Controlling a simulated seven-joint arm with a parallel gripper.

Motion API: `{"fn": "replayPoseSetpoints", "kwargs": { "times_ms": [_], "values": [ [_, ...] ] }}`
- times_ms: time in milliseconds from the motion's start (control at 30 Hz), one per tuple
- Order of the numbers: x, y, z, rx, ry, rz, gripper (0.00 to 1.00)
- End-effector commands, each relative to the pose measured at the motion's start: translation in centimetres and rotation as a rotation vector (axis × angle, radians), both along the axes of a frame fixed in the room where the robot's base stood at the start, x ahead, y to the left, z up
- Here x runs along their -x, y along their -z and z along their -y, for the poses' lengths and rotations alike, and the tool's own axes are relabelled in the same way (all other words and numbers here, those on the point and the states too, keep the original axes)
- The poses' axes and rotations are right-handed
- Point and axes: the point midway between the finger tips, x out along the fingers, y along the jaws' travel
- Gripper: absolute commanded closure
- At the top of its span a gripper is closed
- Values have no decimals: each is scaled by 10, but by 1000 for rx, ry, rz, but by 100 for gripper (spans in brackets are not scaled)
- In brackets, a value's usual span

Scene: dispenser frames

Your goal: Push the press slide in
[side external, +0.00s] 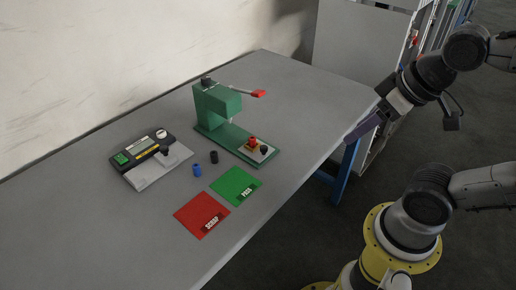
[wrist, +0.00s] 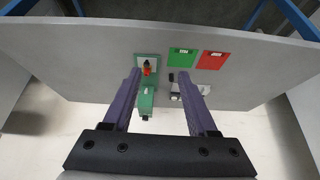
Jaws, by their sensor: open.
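The green press (side external: 222,102) stands on the grey table, with a lever ending in a red grip (side external: 259,93). Its slide (side external: 262,156) is a light plate at the front end of the green base, clear of the press head. In the wrist view the slide (wrist: 140,61) shows at the top end of the press (wrist: 146,97). My gripper (wrist: 160,72) is open, its purple fingers empty. In the side view my gripper (side external: 364,127) is off the table's right edge, apart from the press.
A green pad (side external: 236,184) and a red pad (side external: 196,217) lie in front of the press. Blue (side external: 197,170) and black (side external: 214,157) small cylinders stand nearby. A dark device with a display (side external: 146,150) is at left. The table right of the press is clear.

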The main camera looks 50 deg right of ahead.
Motion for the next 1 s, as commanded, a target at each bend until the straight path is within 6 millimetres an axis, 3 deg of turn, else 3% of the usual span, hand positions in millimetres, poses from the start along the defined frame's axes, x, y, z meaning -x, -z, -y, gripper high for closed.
{"fn": "replayPoseSetpoints", "kwargs": {
  "times_ms": [167,267,400,533,633,733,1000],
  "values": [
    [-45,-29,7,-23,94,110,39],
    [-94,-33,12,-32,152,124,39],
    [-165,-6,20,-36,217,95,39],
    [-210,39,25,-30,243,37,39],
    [-223,76,28,-18,245,-26,39],
    [-223,102,29,-9,246,-84,39],
    [-227,130,32,-7,247,-110,39]
  ]
}}
